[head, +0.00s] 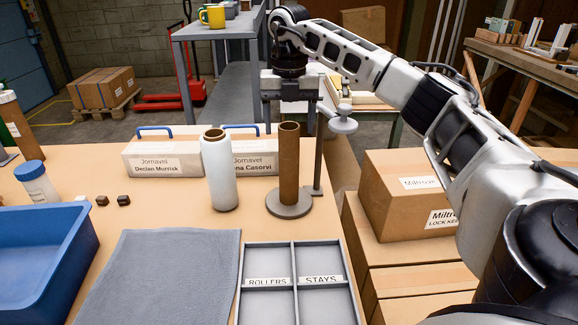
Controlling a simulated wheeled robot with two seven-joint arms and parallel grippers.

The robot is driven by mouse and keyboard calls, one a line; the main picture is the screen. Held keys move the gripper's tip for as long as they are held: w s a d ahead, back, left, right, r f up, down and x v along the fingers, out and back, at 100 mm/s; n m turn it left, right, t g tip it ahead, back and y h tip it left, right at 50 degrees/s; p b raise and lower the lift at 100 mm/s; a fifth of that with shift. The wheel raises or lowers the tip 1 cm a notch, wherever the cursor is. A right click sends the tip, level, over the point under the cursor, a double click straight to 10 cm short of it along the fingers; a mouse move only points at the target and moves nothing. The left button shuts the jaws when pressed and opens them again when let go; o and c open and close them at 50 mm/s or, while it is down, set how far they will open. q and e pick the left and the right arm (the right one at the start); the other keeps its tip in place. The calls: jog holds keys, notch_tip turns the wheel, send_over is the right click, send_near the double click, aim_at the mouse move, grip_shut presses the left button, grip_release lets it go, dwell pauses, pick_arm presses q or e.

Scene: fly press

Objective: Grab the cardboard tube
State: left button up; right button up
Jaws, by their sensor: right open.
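The brown cardboard tube (289,165) stands upright on a round grey base (289,209) near the right edge of the table. My right gripper (289,115) points down from above, over the top of the tube. Its jaws are open and empty, with a finger toward each side of the tube's top. A small gap seems to show between the gripper and the tube's rim; the exact depth is hard to tell. My left gripper is not in view.
A white cylinder (219,172) stands close left of the tube. A thin grey post (318,160) with a knob stands close right. Two labelled boxes (160,157) sit behind. A divided tray (297,246), grey mat (165,275) and blue bin (45,250) lie in front.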

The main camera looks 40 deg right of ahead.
aim_at(289, 143)
jog(key=shift+f+p, duration=0.5)
jog(key=shift+f, duration=2.3)
jog(key=c, duration=1.3)
jog(key=shift+r, duration=0.15)
